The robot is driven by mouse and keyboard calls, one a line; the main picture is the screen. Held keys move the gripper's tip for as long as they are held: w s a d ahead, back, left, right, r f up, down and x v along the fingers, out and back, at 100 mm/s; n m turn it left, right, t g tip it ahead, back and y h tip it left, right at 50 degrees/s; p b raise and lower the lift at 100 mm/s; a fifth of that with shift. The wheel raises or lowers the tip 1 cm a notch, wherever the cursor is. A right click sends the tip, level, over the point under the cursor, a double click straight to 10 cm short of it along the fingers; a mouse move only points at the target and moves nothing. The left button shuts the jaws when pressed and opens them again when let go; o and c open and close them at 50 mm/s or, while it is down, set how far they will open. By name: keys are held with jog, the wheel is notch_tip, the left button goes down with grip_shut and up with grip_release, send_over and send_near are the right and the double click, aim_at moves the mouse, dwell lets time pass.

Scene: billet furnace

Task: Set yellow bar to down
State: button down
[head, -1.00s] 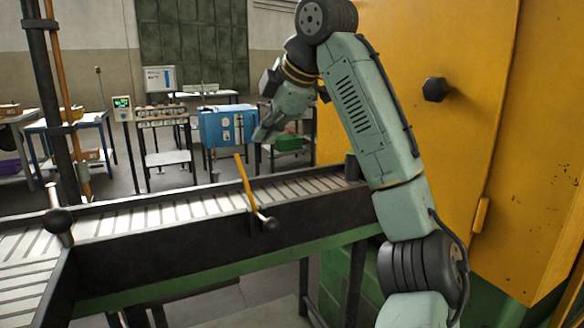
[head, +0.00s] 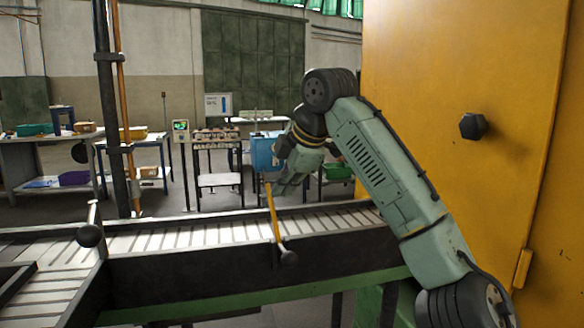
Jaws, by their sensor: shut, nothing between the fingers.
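The yellow bar (head: 273,215) stands nearly upright at the near side of the roller conveyor, its top leaning a little left. My gripper (head: 278,189) is shut and empty, pointing down and left. Its tips appear right at the bar's upper end in the picture; I cannot tell whether they touch it or are apart in depth.
The roller conveyor (head: 190,273) runs across the front. A large yellow cabinet (head: 440,70) with a dark knob (head: 473,126) closes off the right. Another dark-knobbed lever (head: 90,235) and a black post (head: 105,110) stand at left. A blue box (head: 264,150) is behind my gripper.

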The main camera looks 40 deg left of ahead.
aim_at(273, 208)
jog(key=shift+p+x, duration=0.35)
jog(key=shift+x, duration=2.05)
